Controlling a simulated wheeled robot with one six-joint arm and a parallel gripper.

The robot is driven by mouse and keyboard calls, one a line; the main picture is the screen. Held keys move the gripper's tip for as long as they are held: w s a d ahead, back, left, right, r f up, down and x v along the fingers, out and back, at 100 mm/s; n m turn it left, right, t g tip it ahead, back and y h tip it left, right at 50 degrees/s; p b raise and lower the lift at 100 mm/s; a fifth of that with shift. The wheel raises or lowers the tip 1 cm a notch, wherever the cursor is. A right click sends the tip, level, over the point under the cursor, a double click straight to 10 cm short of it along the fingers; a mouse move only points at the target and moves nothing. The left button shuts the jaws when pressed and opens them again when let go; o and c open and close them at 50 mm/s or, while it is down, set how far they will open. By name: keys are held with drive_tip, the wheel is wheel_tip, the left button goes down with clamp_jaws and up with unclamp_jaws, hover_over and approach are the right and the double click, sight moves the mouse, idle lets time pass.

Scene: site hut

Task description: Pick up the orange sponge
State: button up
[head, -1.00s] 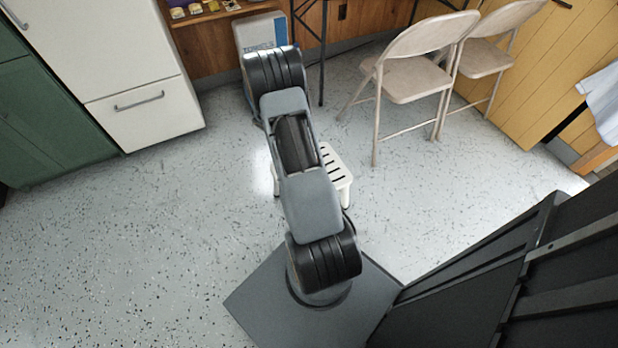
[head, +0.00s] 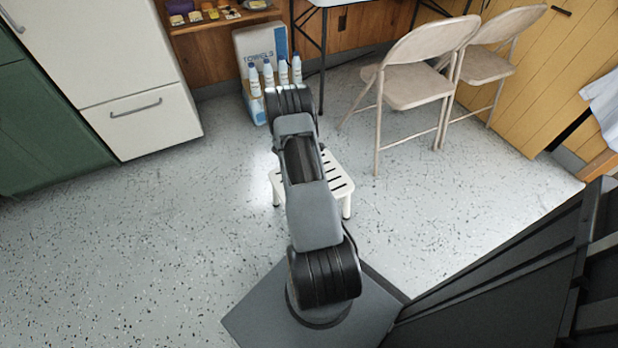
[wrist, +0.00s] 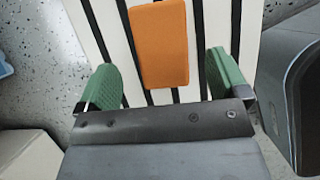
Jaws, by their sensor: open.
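The orange sponge (wrist: 160,45) lies on the white slatted stool (wrist: 205,25) in the wrist view, its long side running roughly along the slats. My gripper (wrist: 163,88) is open, with one green fingertip on each side of the sponge's near end and a gap on both sides. I cannot tell how high the fingers are above the stool. In the head view the stool (head: 340,187) stands on the floor behind my arm. My arm hides the sponge and the gripper there.
A towels box (head: 255,45) with several white bottles (head: 283,72) stands beyond the stool. Folding chairs (head: 415,80) stand at the right back. A white fridge (head: 120,70) is at the left. The speckled floor (head: 150,240) at the left is clear.

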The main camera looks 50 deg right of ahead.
drive_tip(key=shift+b+x, duration=0.95)
drive_tip(key=shift+x, duration=1.35)
drive_tip(key=shift+a+f, duration=0.1)
drive_tip(key=shift+f, duration=0.15)
drive_tip(key=c, duration=1)
